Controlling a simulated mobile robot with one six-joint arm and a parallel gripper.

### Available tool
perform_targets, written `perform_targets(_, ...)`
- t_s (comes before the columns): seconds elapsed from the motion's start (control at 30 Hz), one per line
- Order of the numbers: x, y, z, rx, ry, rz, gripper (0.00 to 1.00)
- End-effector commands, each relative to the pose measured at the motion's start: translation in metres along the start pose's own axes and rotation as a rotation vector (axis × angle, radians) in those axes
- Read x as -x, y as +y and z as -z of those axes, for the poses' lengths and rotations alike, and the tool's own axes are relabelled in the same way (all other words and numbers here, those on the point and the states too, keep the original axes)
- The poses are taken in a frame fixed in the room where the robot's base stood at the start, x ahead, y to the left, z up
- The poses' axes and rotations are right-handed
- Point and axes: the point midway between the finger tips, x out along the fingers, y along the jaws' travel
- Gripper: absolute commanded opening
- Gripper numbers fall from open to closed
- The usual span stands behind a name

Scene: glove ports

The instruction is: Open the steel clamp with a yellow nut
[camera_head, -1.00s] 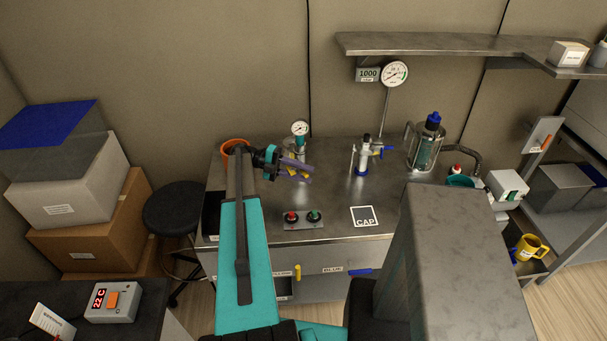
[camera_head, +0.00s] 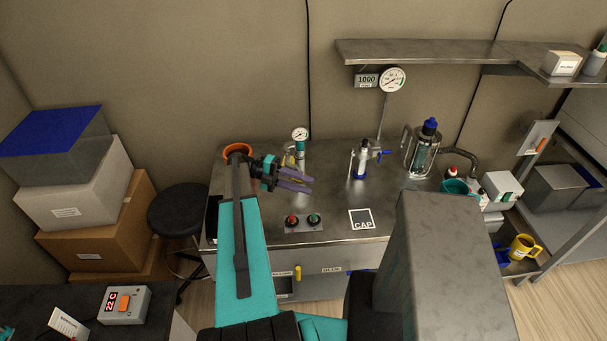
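The steel clamp with the yellow nut appears to be the small metal fitting with a yellow part (camera_head: 289,160), at the foot of the gauge post on the back left of the steel bench (camera_head: 335,215). It is small and partly hidden by my gripper, so I cannot tell if it is open or closed. My gripper (camera_head: 311,186) has purple fingers pointing right. Its fingertips are apart with a gap between them, and nothing is clearly held. It hovers in front of the yellow part, seemingly apart from it.
An orange ring (camera_head: 238,149) lies behind my arm. A red and green button box (camera_head: 303,223) and a CAP plate (camera_head: 361,219) lie at the front. A blue-handled fitting (camera_head: 361,160) and a glass vessel (camera_head: 423,149) stand to the right. A shelf (camera_head: 430,49) overhangs the back.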

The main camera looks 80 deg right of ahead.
Motion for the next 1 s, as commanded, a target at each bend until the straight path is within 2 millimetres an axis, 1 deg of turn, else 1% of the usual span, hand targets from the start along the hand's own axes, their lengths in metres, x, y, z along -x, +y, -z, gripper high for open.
perform_targets(0.03,-0.002,-0.004,0.009,0.002,0.000,0.001,0.31)
perform_targets(0.5,-0.016,-0.001,0.064,0.003,-0.002,0.000,0.31)
perform_targets(0.73,-0.021,0.002,0.080,0.002,-0.004,-0.003,0.31)
perform_targets(1.0,-0.023,0.003,0.085,0.002,-0.004,-0.003,0.31)
